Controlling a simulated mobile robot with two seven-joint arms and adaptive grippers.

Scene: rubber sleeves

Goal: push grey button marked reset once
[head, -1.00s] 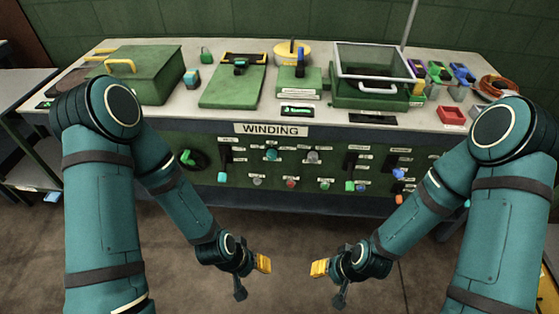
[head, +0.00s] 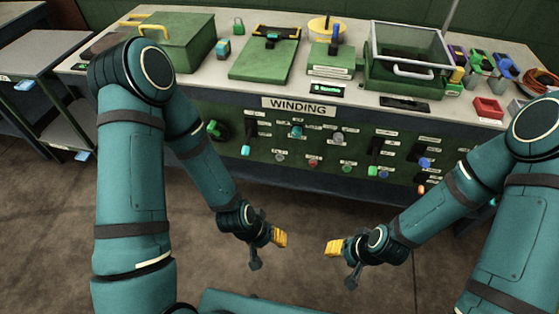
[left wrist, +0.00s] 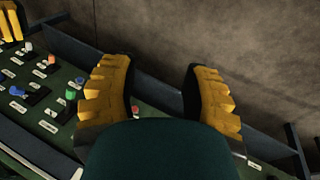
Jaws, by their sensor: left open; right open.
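The green front panel (head: 300,140) of the bench carries several small labelled buttons, knobs and levers below a WINDING sign. Two greyish controls show on it: a round one (head: 338,138) in the upper row and a smaller one (head: 280,156) lower left. The labels are too small to read, so I cannot tell which is marked reset. My left gripper (head: 280,238) is open and empty, in front of and below the panel. My right gripper (head: 333,247) is open, to its right, also clear of the panel. The left wrist view shows the open left fingers (left wrist: 158,85).
The bench top holds a green box (head: 178,42), a glass-lidded case (head: 410,60) and small coloured bins (head: 487,108). A grey side table (head: 35,55) stands at the left. The floor (head: 180,235) before the bench is bare.

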